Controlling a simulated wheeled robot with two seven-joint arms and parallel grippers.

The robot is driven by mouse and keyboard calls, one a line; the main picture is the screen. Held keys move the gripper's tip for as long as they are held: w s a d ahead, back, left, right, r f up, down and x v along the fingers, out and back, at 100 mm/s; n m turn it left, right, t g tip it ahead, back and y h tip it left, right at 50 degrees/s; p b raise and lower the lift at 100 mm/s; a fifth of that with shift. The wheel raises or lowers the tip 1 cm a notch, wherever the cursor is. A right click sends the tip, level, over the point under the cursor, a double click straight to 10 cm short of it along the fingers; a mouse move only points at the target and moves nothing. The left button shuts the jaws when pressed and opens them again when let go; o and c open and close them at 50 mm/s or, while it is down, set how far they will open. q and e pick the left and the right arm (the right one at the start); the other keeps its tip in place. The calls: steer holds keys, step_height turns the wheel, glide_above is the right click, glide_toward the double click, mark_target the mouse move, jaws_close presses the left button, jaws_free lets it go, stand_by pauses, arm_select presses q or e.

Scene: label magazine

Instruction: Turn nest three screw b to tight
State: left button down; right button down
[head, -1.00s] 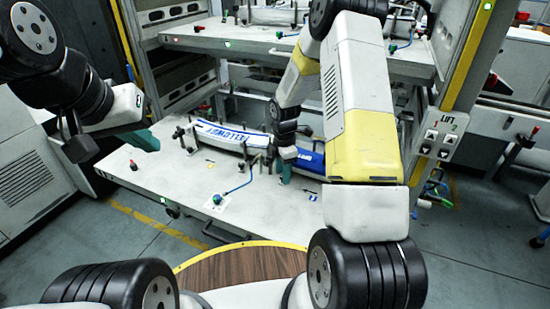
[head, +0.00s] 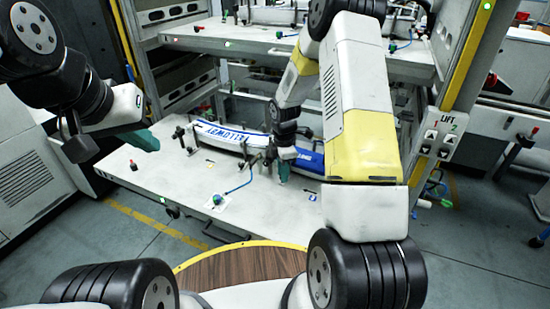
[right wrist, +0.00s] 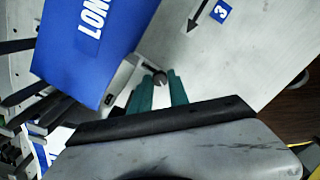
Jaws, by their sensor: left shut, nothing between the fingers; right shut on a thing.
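My right gripper (head: 284,174) is at the front edge of the white-and-blue magazine on the lower shelf, fingers pointing down. In the right wrist view, its two teal fingers (right wrist: 158,84) are closed on a small dark round screw (right wrist: 160,77), beside a light metal bracket. A blue block (right wrist: 90,38) with white lettering stands just left of the fingers there. A blue tag marked 3 (right wrist: 220,11) with a black arrow lies on the pale surface nearby. The screw's letter cannot be read. My left gripper (head: 146,140) is shut and empty, above the shelf's left end.
The white lower shelf (head: 180,192) has a long curved white magazine strip (head: 230,136) with blue lettering. A blue cable with a green-ended plug (head: 217,200) lies in front. Dark clamp posts stand around the strip.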

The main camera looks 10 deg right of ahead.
steer(key=m, duration=0.7)
steer(key=shift+m, duration=0.4)
steer(key=m, duration=0.7)
steer(key=shift+w, duration=0.1)
steer(key=m, duration=0.6)
steer(key=shift+m, duration=0.3)
steer(key=m, duration=0.5)
steer(key=shift+m, duration=0.3)
steer(key=c, duration=1.3)
jaws_free()
steer(key=shift+o, duration=0.2)
